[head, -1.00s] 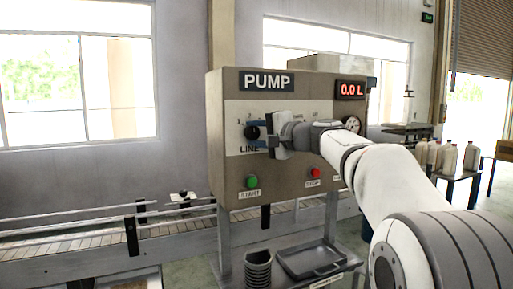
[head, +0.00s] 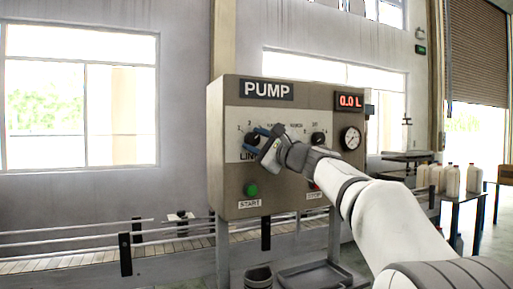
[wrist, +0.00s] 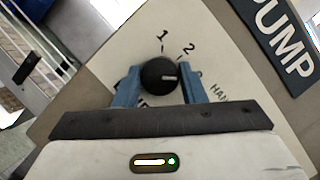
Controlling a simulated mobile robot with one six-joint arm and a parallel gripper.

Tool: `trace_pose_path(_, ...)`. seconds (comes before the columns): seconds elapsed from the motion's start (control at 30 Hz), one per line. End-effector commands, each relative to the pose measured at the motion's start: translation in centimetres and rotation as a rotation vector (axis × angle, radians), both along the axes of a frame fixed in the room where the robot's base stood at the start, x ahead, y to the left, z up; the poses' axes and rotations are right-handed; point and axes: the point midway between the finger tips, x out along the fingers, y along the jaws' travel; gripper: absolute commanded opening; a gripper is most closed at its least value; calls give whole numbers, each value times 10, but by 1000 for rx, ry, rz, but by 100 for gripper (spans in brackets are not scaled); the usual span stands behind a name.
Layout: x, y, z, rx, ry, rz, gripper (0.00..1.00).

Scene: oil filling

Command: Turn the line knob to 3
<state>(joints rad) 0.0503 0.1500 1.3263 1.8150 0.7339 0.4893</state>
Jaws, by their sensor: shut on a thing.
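The black line knob (wrist: 158,76) sits on the white dial plate in the wrist view, between my gripper's (wrist: 160,85) two blue fingers, which are shut on it. A short white mark on the knob points right, toward the right finger. The digits 1 (wrist: 162,37) and 2 (wrist: 186,48) show above it; a third digit beside the right finger is partly hidden. In the head view the line knob (head: 251,137) is at the panel's left, and my gripper (head: 260,140) reaches it from the right, tilted, covering part of the LINE label.
The pump panel (head: 230,190) also carries a second black knob (head: 318,139), a gauge (head: 350,138), a green START button (head: 251,189) and a display (head: 350,101) reading 0.0 L. A conveyor (head: 80,253) runs at the left. Several bottles (head: 448,180) stand at the right.

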Motion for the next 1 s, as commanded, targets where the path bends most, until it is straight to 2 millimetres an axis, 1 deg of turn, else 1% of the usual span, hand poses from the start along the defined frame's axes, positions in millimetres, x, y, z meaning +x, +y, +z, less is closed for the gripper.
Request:
trace_pose_path(0.03, 0, 1, -3, 9, 6, 1, 14)
trace_pose_path(0.6, 1, 0, -2, 40, 19, 0, 14)
trace_pose_path(0.63, 1, 0, -2, 40, 19, 0, 38)
trace_pose_path(0.9, 0, 0, -1, 39, 17, 0, 59)
trace_pose_path(1.0, 0, 0, -1, 39, 17, 0, 59)
